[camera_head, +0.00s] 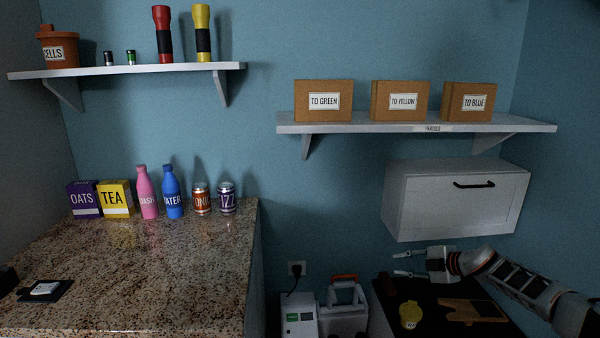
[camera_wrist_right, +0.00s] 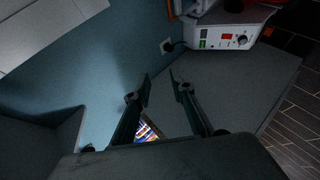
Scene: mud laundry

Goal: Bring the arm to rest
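My right arm reaches in from the lower right in the head view. Its gripper (camera_head: 399,264) points left above a dark surface (camera_head: 465,289), below the white wall cabinet (camera_head: 450,203). The two fingers are apart, with nothing between them. The right wrist view also shows this gripper (camera_wrist_right: 160,80) with its fingers spread and empty. Behind them are a blue wall, a grey surface and a small colourful patch (camera_wrist_right: 147,131) low between the fingers. My left gripper is not in view.
A yellow container (camera_head: 410,315) and a wooden board (camera_head: 472,310) lie below the right gripper. A white device (camera_head: 300,316) stands by a socket. A shelf (camera_head: 420,127) with boxes hangs above the cabinet. A speckled counter (camera_head: 150,275) fills the left.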

